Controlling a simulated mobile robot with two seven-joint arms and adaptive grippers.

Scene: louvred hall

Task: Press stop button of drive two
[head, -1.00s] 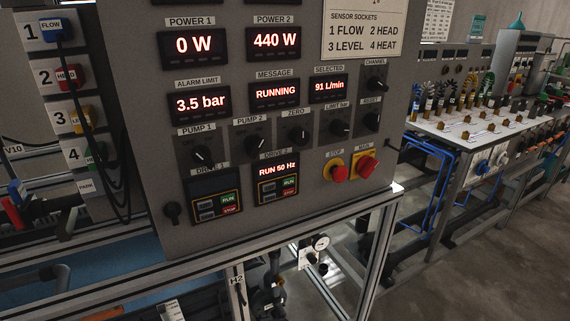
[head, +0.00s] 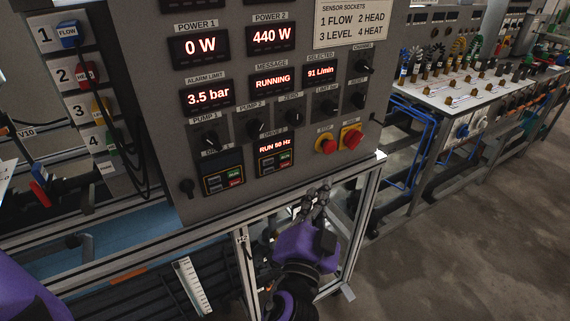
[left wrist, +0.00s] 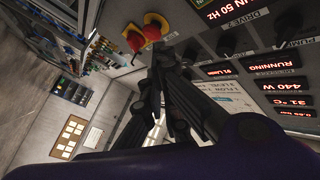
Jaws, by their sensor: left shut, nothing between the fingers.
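The drive 2 unit (head: 276,158) is on the lower middle of the grey control panel and reads RUN 50 Hz. My left gripper (head: 318,190) is shut and empty, below and right of the drive 2 unit, near the panel's lower edge. In the left wrist view its dark fingers (left wrist: 163,58) lie together, with the drive 2 display (left wrist: 223,11) at the top edge; the stop button does not show there. My right gripper is not in view.
The drive 1 unit (head: 222,174) is left of drive 2. A red round stop knob (head: 326,145) and a red main switch (head: 352,138) are to the right, on yellow plates. An aluminium frame rail (head: 240,210) runs under the panel. Cables hang at the left.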

